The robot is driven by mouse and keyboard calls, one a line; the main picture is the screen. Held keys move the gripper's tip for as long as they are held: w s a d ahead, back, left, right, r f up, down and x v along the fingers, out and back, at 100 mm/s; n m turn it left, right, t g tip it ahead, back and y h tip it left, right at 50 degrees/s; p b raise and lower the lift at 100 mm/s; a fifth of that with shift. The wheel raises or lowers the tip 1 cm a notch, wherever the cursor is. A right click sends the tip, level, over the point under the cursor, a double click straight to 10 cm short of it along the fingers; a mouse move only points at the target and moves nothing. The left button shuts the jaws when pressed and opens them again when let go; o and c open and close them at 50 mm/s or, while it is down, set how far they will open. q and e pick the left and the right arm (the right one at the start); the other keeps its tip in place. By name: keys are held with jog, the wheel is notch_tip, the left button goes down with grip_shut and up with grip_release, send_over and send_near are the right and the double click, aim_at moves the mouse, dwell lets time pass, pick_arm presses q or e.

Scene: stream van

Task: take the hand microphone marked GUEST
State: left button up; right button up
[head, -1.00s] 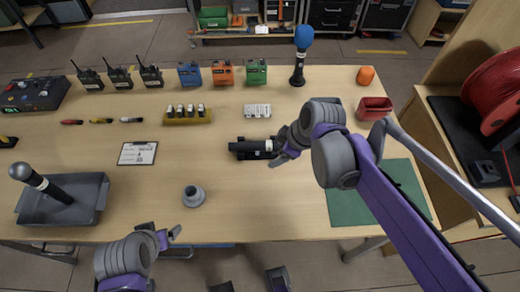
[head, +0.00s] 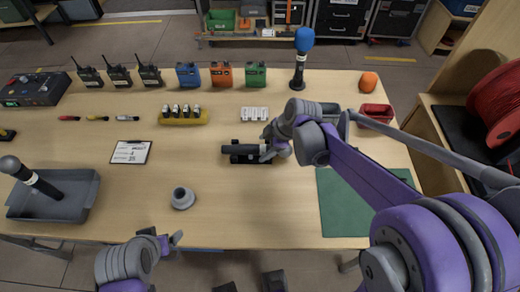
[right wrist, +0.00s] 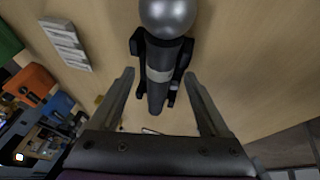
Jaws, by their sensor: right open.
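A black hand microphone (head: 236,150) lies in a black cradle (head: 238,159) at the middle of the table. In the right wrist view the microphone (right wrist: 159,92) shows a silver ball head and a pale band; I cannot read any marking. In the right wrist view the open fingers (right wrist: 158,76) lie either side of the microphone body, with gaps. My left gripper (head: 163,239) is open and empty at the front edge.
Another microphone (head: 42,184) leans in a grey tray (head: 82,205) at left. A blue-topped microphone (head: 303,45) stands at the back. A grey round piece (head: 182,198), a clipboard (head: 131,152) and a battery holder (head: 183,117) are nearby.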

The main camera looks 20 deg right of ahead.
jog(key=shift+x, duration=1.2)
jog(key=shift+r, duration=0.1)
grip_shut()
